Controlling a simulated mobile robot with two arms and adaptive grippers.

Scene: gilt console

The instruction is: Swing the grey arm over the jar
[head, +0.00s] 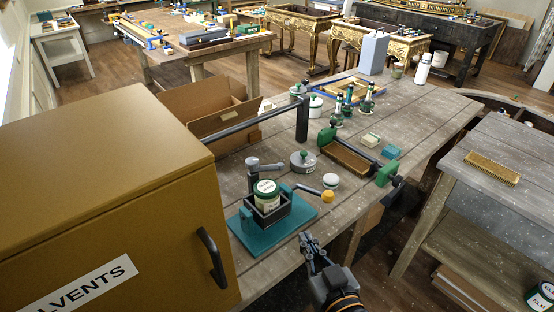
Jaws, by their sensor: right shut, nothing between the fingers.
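The jar (266,196) is green with a pale label and lid and stands upright in a dark square holder (280,212) on a teal base plate (301,217). A dark grey post with a short grey arm (268,166) at its top stands just behind the jar; in this view the arm extends right, behind the lid. My left gripper is not in view.
A mustard cabinet (110,180) fills the left. A dark bar (250,118) passes behind the jar stand, near a cardboard box (205,100).

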